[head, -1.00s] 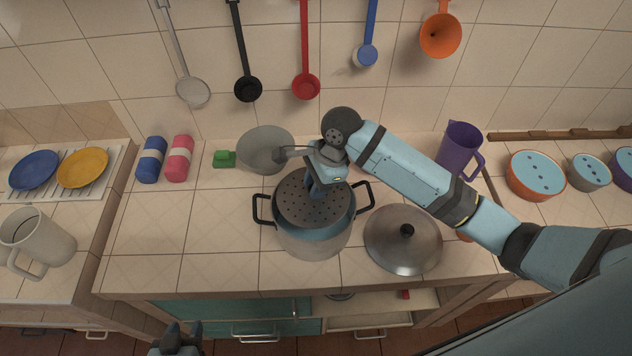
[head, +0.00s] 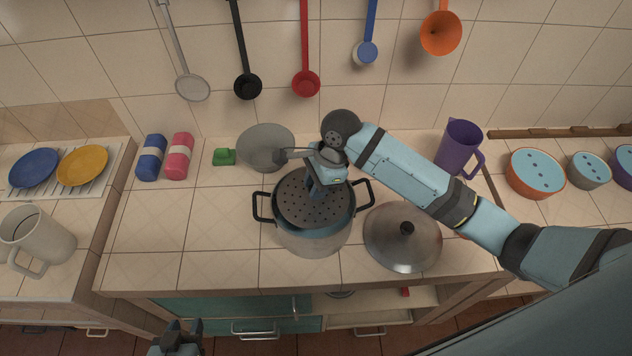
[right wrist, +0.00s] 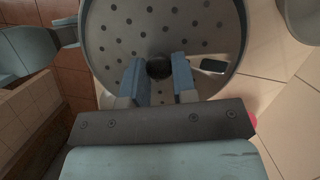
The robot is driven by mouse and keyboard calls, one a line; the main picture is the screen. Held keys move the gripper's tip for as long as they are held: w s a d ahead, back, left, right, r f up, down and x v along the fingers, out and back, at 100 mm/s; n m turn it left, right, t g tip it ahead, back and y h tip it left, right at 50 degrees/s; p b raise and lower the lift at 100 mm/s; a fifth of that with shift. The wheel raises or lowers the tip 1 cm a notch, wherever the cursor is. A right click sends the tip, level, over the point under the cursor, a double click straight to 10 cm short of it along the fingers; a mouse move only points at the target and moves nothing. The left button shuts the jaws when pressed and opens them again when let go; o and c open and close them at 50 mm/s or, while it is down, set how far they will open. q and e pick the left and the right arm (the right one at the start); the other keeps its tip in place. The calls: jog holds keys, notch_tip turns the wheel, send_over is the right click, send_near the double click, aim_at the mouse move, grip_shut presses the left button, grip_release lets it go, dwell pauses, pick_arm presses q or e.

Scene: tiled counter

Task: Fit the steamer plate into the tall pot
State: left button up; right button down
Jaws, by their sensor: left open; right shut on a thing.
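The steamer plate (head: 300,198) is a dark grey disc full of small holes, and it lies over the mouth of the tall pot. The tall pot (head: 313,241) is grey metal with black side handles and stands on the counter. My right gripper (head: 318,190) is shut on the plate's dark central knob (right wrist: 158,68), with a finger on each side in the right wrist view. The plate looks slightly tilted, with part of its edge inside the rim; how deep it sits is unclear. My left gripper (head: 184,328) is open and empty, low in front of the counter.
A lid (head: 403,240) lies right of the pot. A grey bowl-like vessel (head: 265,148) stands behind it, with a green block (head: 223,157) beside that. A purple jug (head: 460,148) stands at the back right.

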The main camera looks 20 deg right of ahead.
jog(key=shift+f, duration=5.45)
dwell(1.1)
jog(key=c, duration=0.8)
grip_release()
jog(key=shift+c, duration=0.2)
jog(key=b+v, duration=0.1)
jog(key=v, duration=1.3)
